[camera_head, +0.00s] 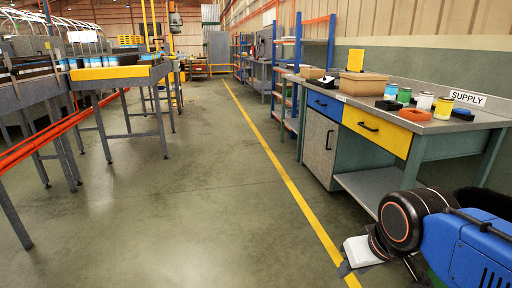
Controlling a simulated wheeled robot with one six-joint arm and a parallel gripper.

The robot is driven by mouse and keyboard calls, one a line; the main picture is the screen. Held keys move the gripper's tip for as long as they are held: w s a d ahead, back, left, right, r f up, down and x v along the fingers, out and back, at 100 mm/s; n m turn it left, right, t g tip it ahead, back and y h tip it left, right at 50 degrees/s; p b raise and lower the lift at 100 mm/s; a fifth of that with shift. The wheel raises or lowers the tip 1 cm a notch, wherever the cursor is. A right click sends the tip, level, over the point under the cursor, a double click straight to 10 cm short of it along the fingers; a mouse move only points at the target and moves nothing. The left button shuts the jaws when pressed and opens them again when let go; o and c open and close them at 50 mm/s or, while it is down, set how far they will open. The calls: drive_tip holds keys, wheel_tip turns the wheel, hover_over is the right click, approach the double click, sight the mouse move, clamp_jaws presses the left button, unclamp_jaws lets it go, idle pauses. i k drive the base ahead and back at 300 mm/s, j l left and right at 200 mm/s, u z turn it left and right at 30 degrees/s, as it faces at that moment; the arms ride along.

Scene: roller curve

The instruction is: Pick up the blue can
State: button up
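A small blue can (391,90) stands on the supply bench (470,126) at the right, left of a green can (404,95). It is small in the view and partly hidden by what stands near it. My gripper (362,254) is low at the lower right, in front of the bench and below its top, well apart from the can. Its fingers are small and partly hidden, so I cannot tell whether they are open or shut.
A SUPPLY sign (468,98) stands behind. A conveyor (110,73) with more cans is at the left. The floor between is clear.

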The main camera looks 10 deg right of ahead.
sight(391, 91)
drive_tip(key=i+j+z, duration=0.1)
drive_tip(key=i, duration=1.55)
